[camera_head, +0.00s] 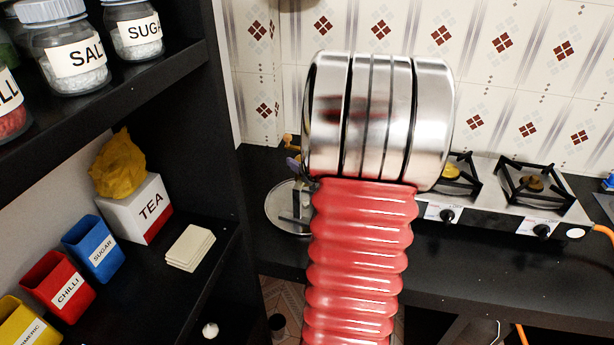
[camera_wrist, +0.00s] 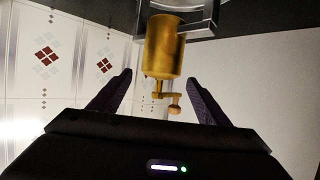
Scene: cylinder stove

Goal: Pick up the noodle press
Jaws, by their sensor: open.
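A brass-coloured cylinder with a small crank-like handle, apparently the noodle press (camera_wrist: 163,48), is at the top centre of the wrist view. Its handle points down the picture, towards my gripper. My gripper (camera_wrist: 160,78) is open, its two dark fingers spread either side of the lower part of the press in the picture. I see no contact, and cannot tell how far the press lies beyond the fingertips. In the head view my red and silver arm hides most of that area. Only a small brass-coloured piece (camera_head: 289,143) shows left of the arm.
A round metal plate (camera_head: 282,222) lies on the black counter (camera_head: 470,265), partly behind my arm. A two-burner stove (camera_head: 500,207) stands right, against the tiled wall (camera_head: 520,75). Black shelves (camera_head: 215,235) at left hold jars, a tea box (camera_head: 137,210) and coloured containers.

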